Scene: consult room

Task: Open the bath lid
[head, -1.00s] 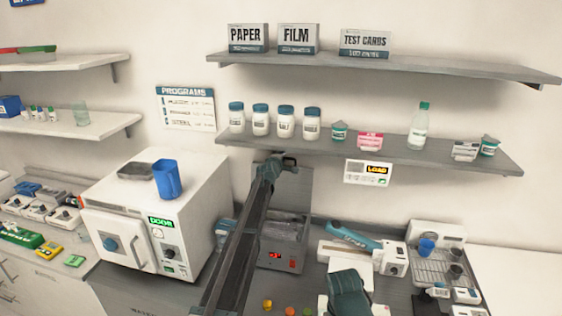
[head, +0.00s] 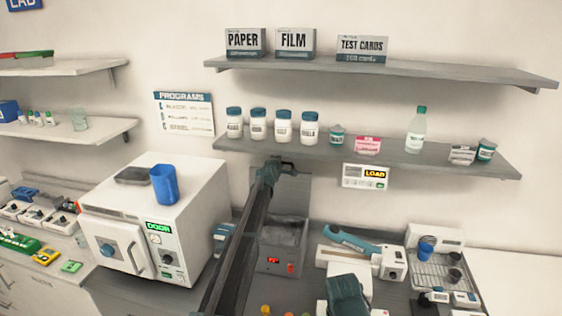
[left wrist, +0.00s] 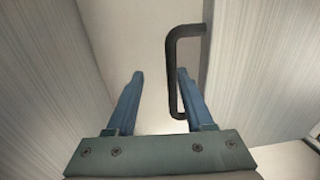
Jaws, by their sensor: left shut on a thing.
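The bath (head: 282,262) is a grey box with a red display, standing on the counter below the lower right shelf. Its lid (head: 298,192) is a grey panel standing upright behind the open basin. My left gripper (head: 284,166) is at the lid's top, its arm crossing in front of the bath. In the left wrist view, the dark lid handle (left wrist: 172,75) runs between the fingers of my left gripper (left wrist: 160,85), close to the right finger. A dark teal part of my right arm shows at the bottom; its fingertips are hidden.
The shelf (head: 400,160) with bottles and jars runs just above the lid. A white oven-like machine (head: 150,225) with a blue cup (head: 164,184) on top stands left. A teal-handled device (head: 350,242) and a rack (head: 445,268) stand right of the bath.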

